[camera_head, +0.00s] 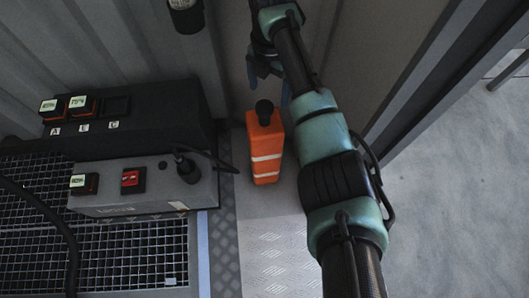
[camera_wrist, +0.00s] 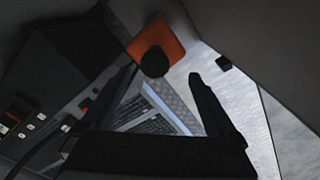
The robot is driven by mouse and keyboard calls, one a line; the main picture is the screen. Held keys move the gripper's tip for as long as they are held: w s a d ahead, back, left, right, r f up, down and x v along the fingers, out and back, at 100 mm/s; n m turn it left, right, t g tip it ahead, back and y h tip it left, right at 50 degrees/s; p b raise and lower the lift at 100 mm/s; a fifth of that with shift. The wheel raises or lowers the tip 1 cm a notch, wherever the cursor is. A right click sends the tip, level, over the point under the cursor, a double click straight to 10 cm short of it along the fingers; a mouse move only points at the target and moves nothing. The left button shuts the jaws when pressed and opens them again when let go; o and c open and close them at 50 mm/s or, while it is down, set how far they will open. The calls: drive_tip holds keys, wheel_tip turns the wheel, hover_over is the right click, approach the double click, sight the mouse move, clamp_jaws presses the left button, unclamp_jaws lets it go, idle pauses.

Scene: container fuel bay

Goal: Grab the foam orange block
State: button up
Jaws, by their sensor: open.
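The orange block (camera_head: 266,150) stands upright on the metal floor near the back wall, with pale bands across its front and a black knob (camera_head: 264,108) on top. In the wrist view the orange block (camera_wrist: 172,40) is seen from above, near the top middle, and its black knob (camera_wrist: 154,63) shows in front of it. My gripper (camera_head: 268,84) is above and behind the block, near the wall, and partly hidden by my arm. In the wrist view my gripper (camera_wrist: 162,77) has its two dark fingers wide apart with nothing between them. The block lies beyond the fingertips.
A black box (camera_head: 150,125) with labelled switches and a grey box (camera_head: 140,190) stand left of the block on a metal grating (camera_head: 120,255). A cable (camera_head: 212,158) runs from the grey box towards the block. A panel (camera_head: 440,60) rises at right. Floor in front of the block is clear.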

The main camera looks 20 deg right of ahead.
sight(264, 106)
wheel_tip(264, 106, down, 4)
drive_tip(key=shift+f+b, duration=0.25)
drive_tip(key=shift+b, duration=0.5)
drive_tip(key=f+b, duration=0.2)
drive_tip(key=a+f+b, duration=0.1)
drive_tip(key=f, duration=0.2)
drive_tip(key=shift+w+f+b, duration=0.15)
drive_tip(key=shift+b, duration=0.2)
clamp_jaws()
